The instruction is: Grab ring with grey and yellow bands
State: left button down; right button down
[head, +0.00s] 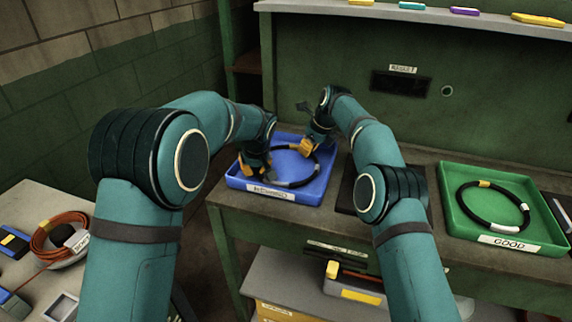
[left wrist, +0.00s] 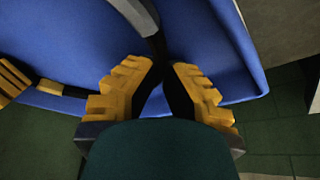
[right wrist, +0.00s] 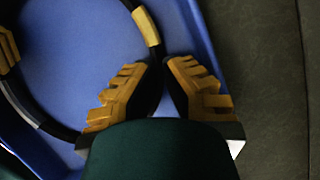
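A black ring (head: 297,180) with grey and yellow bands is at the blue tray (head: 235,181); whether it touches the floor cannot be told. Its grey band shows in the left wrist view (left wrist: 135,12), its yellow band in the right wrist view (right wrist: 147,26). My left gripper (head: 256,168) is at the ring's left side, fingers closed around it, near the grey band (left wrist: 165,66). My right gripper (head: 306,148) is at the far right side, fingers closed around it just beside the yellow band (right wrist: 162,66). The fingers partly hide the ring.
A green tray (head: 456,216) labelled GOOD holds another black ring (head: 466,208) with yellow and white bands on the same bench (head: 400,237). A dark mat lies between the trays, partly behind my right arm. An orange cable coil (head: 45,235) lies on the left table.

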pick_arm(q)
jog(key=shift+d, duration=0.1)
pick_arm(e)
jog(key=shift+a, duration=0.15)
